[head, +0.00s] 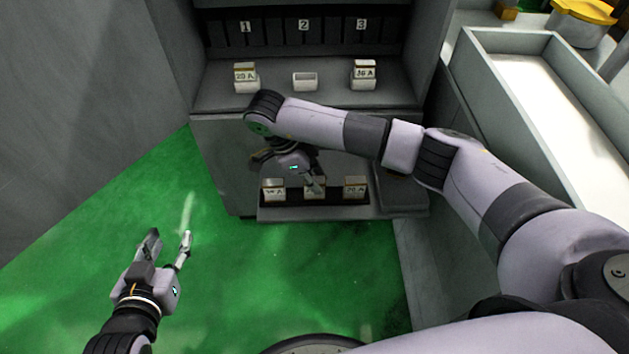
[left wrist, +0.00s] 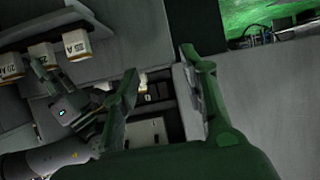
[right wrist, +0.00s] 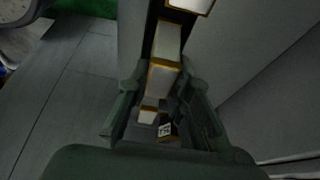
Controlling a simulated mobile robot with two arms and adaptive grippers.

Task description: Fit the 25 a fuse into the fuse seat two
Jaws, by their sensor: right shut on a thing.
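My right gripper (head: 313,183) reaches down to the tray (head: 335,212) low on the cabinet and is shut on the middle fuse (head: 319,193). That fuse is white with a tan top; its label is partly hidden. The right wrist view shows a pale fuse (right wrist: 162,80) between the fingertips. A left fuse (head: 273,189) and a right fuse (head: 355,187) flank it; their labels are too small to read surely. Fuse seat two (head: 305,82), under number 2, is an empty white holder on the upper ledge. My left gripper (head: 168,240) is open and empty over the green floor.
Seat one holds a fuse marked 20 A (head: 245,77); seat three holds another labelled fuse (head: 363,74). The ledge edge (head: 225,108) lies above the tray. A long pale trough (head: 555,100) stands right of the cabinet. A grey wall (head: 80,90) is on the left. The floor in front is clear.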

